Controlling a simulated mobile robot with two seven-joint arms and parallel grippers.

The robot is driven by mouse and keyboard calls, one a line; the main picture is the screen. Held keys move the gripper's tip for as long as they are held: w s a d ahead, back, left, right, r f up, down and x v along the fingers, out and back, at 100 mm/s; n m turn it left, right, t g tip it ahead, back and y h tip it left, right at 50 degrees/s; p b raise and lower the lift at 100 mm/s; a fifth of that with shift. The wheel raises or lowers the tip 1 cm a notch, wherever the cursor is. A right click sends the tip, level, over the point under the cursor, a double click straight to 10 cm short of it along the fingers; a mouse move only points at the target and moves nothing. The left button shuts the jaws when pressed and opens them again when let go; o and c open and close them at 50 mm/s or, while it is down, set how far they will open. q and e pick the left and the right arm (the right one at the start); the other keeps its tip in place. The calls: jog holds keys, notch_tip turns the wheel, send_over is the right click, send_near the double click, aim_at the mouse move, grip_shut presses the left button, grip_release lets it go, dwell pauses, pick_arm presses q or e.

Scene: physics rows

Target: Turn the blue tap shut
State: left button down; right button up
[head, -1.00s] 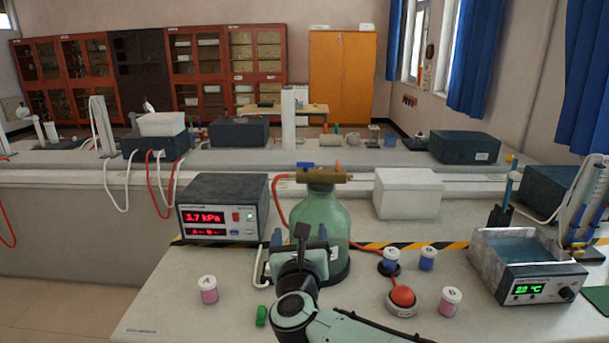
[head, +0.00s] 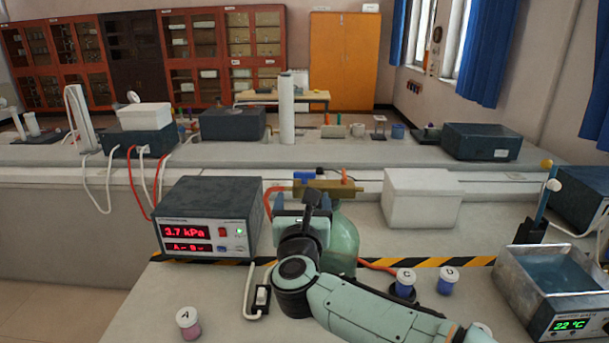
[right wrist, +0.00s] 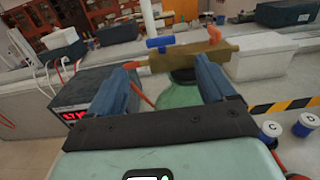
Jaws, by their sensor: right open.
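The blue tap (head: 304,177) is a small handle on top of the left part of a brass manifold (head: 350,187), which sits on a green glass bottle (head: 343,240). Its lever lies roughly along the manifold. In the right wrist view the blue tap (right wrist: 160,42) shows beyond the fingers, left of the bottle's neck. My right gripper (head: 302,203) is in front of the bottle, a little below the manifold, and hides part of both. In the right wrist view my right gripper (right wrist: 163,68) is open and empty, its fingers apart from the tap. My left gripper is out of view.
An orange tap (head: 344,176) stands upright on the manifold's right part. A pressure display box (head: 208,220) stands close at the left, a white box (head: 420,198) at the right. Lidded jars (head: 405,283) and a water bath (head: 560,290) are farther right. A red hose runs from the manifold.

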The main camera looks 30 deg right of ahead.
aim_at(304, 175)
jog(key=p+x, duration=0.3)
jog(key=x, duration=0.8)
jog(key=shift+w+d, duration=0.1)
jog(key=shift+d, duration=0.1)
jog(key=c, duration=1.1)
